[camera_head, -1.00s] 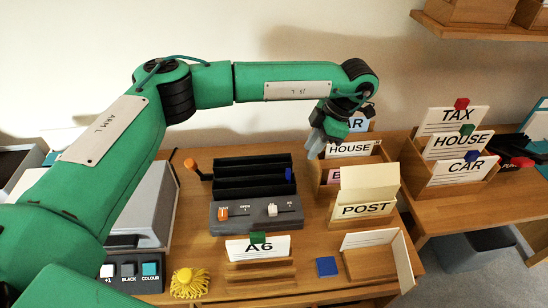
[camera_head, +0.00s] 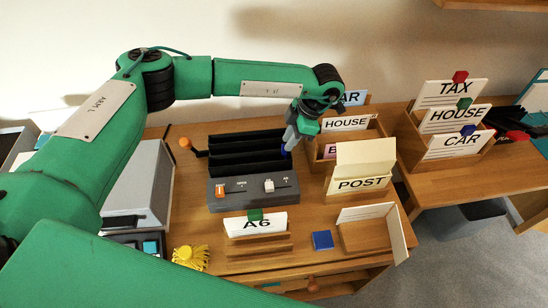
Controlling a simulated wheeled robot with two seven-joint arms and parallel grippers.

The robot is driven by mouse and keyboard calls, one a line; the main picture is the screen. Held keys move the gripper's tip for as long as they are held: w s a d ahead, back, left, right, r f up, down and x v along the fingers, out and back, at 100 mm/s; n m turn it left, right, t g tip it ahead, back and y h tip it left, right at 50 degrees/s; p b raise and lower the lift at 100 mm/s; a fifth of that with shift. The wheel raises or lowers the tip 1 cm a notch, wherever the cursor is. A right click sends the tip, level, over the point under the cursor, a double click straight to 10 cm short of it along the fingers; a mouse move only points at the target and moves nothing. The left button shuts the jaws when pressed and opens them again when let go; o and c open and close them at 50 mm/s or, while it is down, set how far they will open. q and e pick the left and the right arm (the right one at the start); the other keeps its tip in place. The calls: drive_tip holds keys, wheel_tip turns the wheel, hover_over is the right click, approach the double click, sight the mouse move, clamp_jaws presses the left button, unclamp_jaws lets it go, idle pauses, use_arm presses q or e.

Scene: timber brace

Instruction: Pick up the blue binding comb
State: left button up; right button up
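A small blue piece (camera_head: 284,151) shows at the right end of the black slotted rack (camera_head: 236,168); it looks like the end of the blue binding comb, and the rest of it is hidden. My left gripper (camera_head: 290,139) points down right beside and above this blue piece, at the rack's back right corner. Its fingers are small and seen from the side, so I cannot tell whether they are open or touch the blue piece. My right gripper is not in view.
The grey control box (camera_head: 254,190) with levers is in front of the rack. An orange-knobbed lever (camera_head: 186,144) stands at its left. Card boxes, including the POST holder (camera_head: 362,185), stand close on the right. An A6 card stand (camera_head: 258,245) and blue square (camera_head: 322,240) are in front.

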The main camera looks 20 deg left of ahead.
sight(283, 146)
use_arm(q)
drive_tip(key=p+x, duration=0.1)
drive_tip(key=x, duration=0.3)
drive_tip(key=shift+a, duration=0.2)
drive_tip(key=shift+d, duration=0.1)
drive_tip(key=c, duration=0.4)
clamp_jaws()
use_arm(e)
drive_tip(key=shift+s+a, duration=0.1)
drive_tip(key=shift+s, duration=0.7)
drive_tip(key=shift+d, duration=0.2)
